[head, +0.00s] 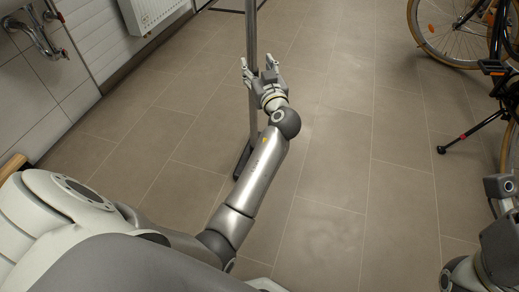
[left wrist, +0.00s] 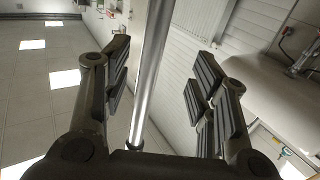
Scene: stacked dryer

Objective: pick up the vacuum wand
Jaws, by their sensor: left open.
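The vacuum wand (head: 252,28) is a slim silver tube standing upright on the floor, with a dark floor head (head: 241,163) at its foot, partly hidden by my left arm. My left gripper (head: 257,61) is open at the tube, at about mid-height in the head view. In the left wrist view the tube (left wrist: 153,65) runs between the two open, dark-padded fingers. I cannot tell whether either finger touches it. Parts of my right arm show at the lower right edge of the head view, cut off by the frame.
A bicycle (head: 455,30) stands at the upper right, its black kickstand (head: 470,130) reaching out over the floor. A radiator (head: 152,12) and a wall tap (head: 38,38) are at the upper left. The tiled floor (head: 335,190) between is clear.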

